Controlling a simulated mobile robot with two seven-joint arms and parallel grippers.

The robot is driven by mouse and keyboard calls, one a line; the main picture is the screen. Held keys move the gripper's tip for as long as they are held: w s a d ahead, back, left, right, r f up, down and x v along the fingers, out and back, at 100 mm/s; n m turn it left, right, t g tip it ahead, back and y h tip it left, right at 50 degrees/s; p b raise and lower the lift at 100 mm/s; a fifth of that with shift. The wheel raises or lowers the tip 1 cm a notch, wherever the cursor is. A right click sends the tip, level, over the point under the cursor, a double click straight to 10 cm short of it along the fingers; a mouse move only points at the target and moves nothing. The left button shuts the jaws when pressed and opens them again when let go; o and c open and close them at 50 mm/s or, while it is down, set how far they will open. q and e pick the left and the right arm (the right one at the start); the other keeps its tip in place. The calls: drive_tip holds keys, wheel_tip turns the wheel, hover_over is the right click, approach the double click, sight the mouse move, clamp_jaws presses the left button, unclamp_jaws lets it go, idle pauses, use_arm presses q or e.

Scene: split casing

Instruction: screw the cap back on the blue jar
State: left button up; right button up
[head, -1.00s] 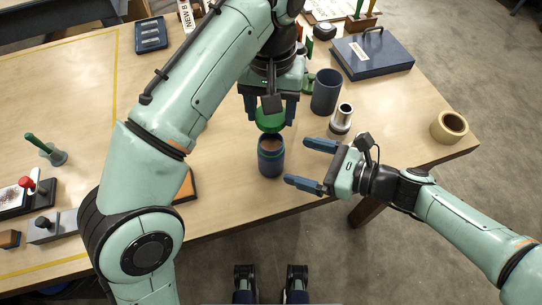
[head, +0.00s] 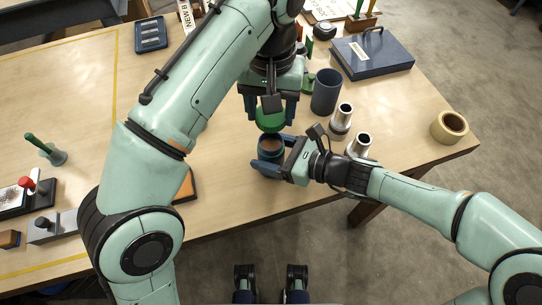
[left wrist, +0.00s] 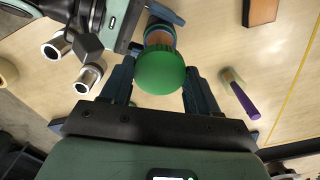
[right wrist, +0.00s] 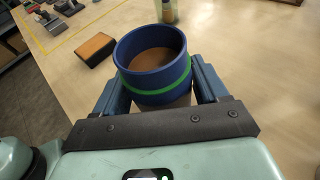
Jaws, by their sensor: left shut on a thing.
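The blue jar (head: 271,148) stands upright and uncapped on the table, with brown contents inside and a green band around it in the right wrist view (right wrist: 160,87). My left gripper (head: 269,108) points down and is shut on the green cap (head: 270,121), above the jar and apart from it. The cap also shows in the left wrist view (left wrist: 160,72) between the fingers, hiding part of the jar. My right gripper (head: 277,156) has its fingers on either side of the jar, low and level. It looks open; whether a finger touches the jar is unclear.
Two metal cylinders (head: 341,120) (head: 360,144) stand to the right, close to my right arm. A dark blue cup (head: 325,92) stands behind them. A blue case (head: 372,53) and a tape roll (head: 449,126) are further right.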

drive_tip(key=c, duration=0.9)
use_arm(q)
hover_over(271, 147)
drive_tip(key=shift+f, duration=2.55)
use_arm(e)
drive_tip(key=shift+c, duration=0.2)
use_arm(q)
drive_tip(key=shift+f, duration=0.1)
drive_tip(key=shift+f, duration=0.8)
drive_tip(key=shift+f, duration=0.5)
